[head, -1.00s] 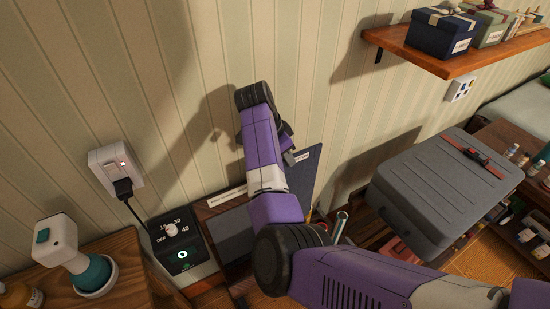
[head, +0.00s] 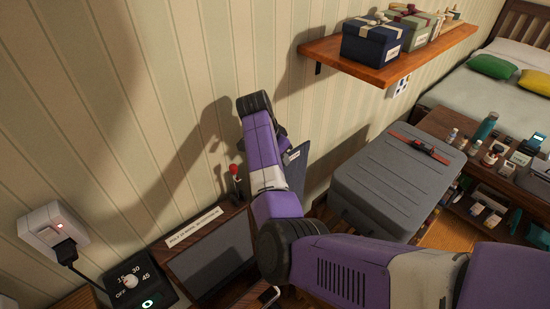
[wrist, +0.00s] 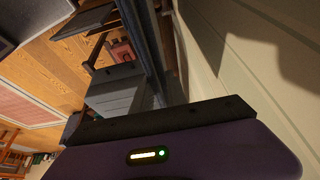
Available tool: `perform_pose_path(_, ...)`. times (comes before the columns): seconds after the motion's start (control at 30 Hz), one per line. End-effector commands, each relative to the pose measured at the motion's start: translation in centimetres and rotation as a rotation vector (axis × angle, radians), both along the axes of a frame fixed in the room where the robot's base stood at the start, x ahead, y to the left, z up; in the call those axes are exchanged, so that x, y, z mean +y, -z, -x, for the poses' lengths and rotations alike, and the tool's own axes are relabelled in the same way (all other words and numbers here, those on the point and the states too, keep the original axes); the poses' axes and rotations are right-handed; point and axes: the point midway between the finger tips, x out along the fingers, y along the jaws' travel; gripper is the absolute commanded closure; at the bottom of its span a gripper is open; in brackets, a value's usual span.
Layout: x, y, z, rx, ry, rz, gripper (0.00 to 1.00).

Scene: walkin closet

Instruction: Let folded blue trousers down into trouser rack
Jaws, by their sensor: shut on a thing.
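The folded blue trousers (head: 297,163) hang as a flat dark-blue panel beside my forearm in the head view, largely hidden behind it. My gripper (head: 284,143) is shut on them near their top edge, mostly hidden by my wrist. In the wrist view the trousers (wrist: 148,38) are a narrow dark strip running up from my gripper (wrist: 158,98). A dark wooden unit with a grey panel (head: 212,258) and a white label stands against the wall, left of the trousers. It looks like the trouser rack; its slot and the trousers' lower edge are hidden.
A red-knobbed lever (head: 234,172) rises behind the unit. A timer box (head: 137,288) is at lower left, near a wall plug (head: 48,230). A grey suitcase (head: 395,180) stands right of the trousers, under a shelf (head: 390,55) with gift boxes.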

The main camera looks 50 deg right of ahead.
Motion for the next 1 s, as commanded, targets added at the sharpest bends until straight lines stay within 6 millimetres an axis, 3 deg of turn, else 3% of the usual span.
perform_pose_path(0.23, -0.8, -0.7, 0.3, -0.001, -0.004, 0.002, 1.00)
perform_pose_path(1.0, -0.9, -8.6, 0.3, -0.004, -0.003, 0.003, 1.00)
